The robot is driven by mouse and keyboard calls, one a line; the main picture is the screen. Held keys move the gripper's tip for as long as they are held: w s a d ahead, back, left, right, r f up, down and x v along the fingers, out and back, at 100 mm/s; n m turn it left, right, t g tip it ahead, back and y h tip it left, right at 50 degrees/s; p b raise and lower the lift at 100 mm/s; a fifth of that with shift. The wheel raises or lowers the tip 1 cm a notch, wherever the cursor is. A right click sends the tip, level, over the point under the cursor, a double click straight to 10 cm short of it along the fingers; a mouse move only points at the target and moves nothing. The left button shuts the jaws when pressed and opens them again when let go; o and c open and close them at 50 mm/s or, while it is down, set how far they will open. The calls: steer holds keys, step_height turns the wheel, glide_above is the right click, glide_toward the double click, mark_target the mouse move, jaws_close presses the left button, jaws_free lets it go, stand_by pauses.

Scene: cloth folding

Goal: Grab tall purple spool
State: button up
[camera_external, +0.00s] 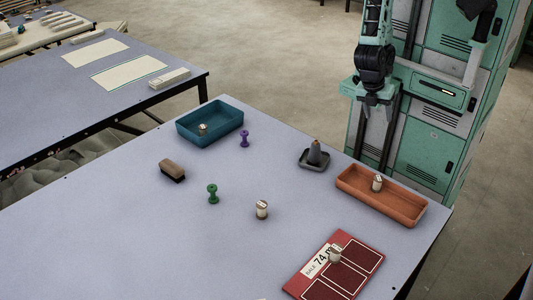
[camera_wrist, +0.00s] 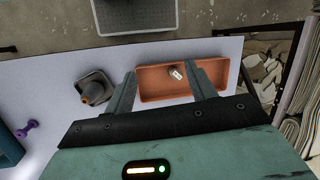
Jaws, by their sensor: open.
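The purple spool (camera_external: 244,138) stands on the table in the external view, just right of the blue tray. It has a narrow waist and wider ends. In the wrist view the purple spool (camera_wrist: 27,130) shows near the left edge. My gripper (camera_external: 371,107) is at the table's far right edge in the external view, well right of the spool. In the wrist view the two fingers of my gripper (camera_wrist: 162,88) are spread apart with nothing held between them. The orange tray shows beyond and between them.
A blue tray (camera_external: 183,131), a grey dish (camera_external: 302,161) with a cone, and an orange tray (camera_external: 413,219) stand on the table. A green spool (camera_external: 212,194), a brush (camera_external: 173,169), a white spool (camera_external: 261,210) and a red card (camera_external: 294,284) lie nearer. The space around the purple spool is clear.

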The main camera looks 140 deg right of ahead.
mark_target(244, 132)
steer(key=w+d+f+m+t+y+b, duration=0.35)
steer(key=w+d+f+m+y, duration=0.2)
steer(key=d+m, duration=0.45)
steer(key=w+d+f+m+t+y+b, duration=0.2)
steer(key=w+d+f+m+t+y, duration=0.3)
steer(key=d+m, duration=0.5)
steer(key=s+d+f+m+t+h+b, duration=0.1)
steer(key=s+d+f+m+t+h, duration=0.2)
steer(key=d, duration=0.5)
steer(key=s+d+f+m+t+h+b, duration=0.1)
steer(key=s+d+f+m+t+h, duration=0.2)
steer(key=d+m, duration=0.4)
steer(key=s+d+f+m+t+h+b, duration=0.2)
steer(key=s+d+f+m+t+h, duration=0.1)
steer(key=d+m+t+h, duration=0.2)
steer(key=shift+s+d+f+m+t, duration=0.1)
steer(key=shift+d+m+t, duration=0.35)
steer(key=shift+d, duration=0.45)
steer(key=shift+s+d+f+m+t, duration=0.1)
steer(key=shift+d+m+t, duration=0.2)
steer(key=shift+d+m, duration=0.45)
steer(key=shift+w+d+h, duration=0.1)
steer(key=shift+d+h, duration=0.15)
steer(key=shift+d, duration=0.1)
steer(key=w, duration=1.7)
steer(key=shift+a, duration=0.35)
steer(key=c, duration=1.1)
